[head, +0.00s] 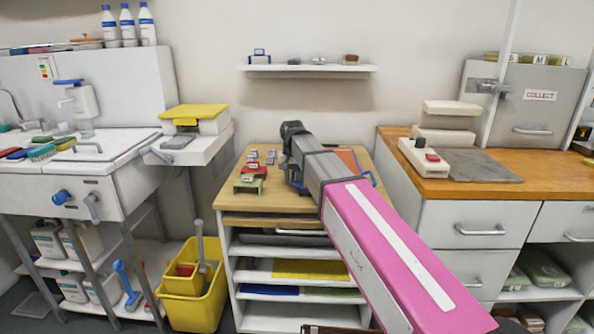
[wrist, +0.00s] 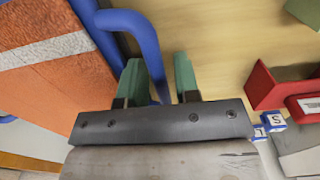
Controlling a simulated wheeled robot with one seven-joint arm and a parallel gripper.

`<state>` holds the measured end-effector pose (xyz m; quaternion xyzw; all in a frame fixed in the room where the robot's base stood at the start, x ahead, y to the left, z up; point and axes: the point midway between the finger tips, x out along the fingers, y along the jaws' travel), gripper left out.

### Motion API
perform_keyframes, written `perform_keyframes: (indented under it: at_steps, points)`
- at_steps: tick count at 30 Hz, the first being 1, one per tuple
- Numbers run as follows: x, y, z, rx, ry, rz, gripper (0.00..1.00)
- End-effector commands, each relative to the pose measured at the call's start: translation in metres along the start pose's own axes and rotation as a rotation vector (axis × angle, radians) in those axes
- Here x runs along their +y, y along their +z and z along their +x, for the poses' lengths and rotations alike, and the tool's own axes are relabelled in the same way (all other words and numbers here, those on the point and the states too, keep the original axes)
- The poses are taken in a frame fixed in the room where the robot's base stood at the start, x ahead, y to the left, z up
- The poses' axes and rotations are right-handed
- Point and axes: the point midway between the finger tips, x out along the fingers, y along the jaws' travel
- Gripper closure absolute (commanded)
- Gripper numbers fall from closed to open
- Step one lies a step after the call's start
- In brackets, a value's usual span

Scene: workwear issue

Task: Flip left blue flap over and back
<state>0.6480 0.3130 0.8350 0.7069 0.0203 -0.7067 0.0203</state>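An orange panel with a pale grey stripe (wrist: 45,55) lies on the wooden top, and part of it shows behind my arm in the head view (head: 349,158). A bent blue tube, the left blue flap (wrist: 150,45), runs along its edge in the wrist view. A blue piece also shows right of my arm in the head view (head: 372,178). My gripper (wrist: 157,68) has its two green fingers apart. The tube reaches between them, nearer the left finger; I cannot tell whether it touches. My arm hides much of the panel in the head view.
A red holder (wrist: 270,88) and small lettered blue-and-white blocks (wrist: 272,120) lie right of the fingers. In the head view, red and green holders (head: 249,180) stand left on the wooden top (head: 262,205). A shelf (head: 308,68) hangs above.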

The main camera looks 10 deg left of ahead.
Motion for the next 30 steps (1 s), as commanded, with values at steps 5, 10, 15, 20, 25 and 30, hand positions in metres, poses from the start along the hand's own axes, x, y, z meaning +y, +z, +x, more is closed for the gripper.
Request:
perform_keyframes:
  at_steps: [5, 10, 15, 20, 25, 30]
  points:
    - [0.0, 0.0, 0.0, 0.0, 0.0, 0.0, 0.95]
    - [0.0, 0.0, 0.0, 0.0, -0.001, -0.001, 0.95]
    - [-0.001, 0.0, -0.001, 0.0, -0.002, -0.002, 0.95]
    - [0.0, 0.0, -0.01, 0.001, -0.002, -0.002, 0.94]
    - [0.002, 0.0, -0.023, 0.0, -0.002, -0.001, 0.94]
    - [0.004, 0.0, -0.03, 0.001, -0.003, -0.002, 0.94]
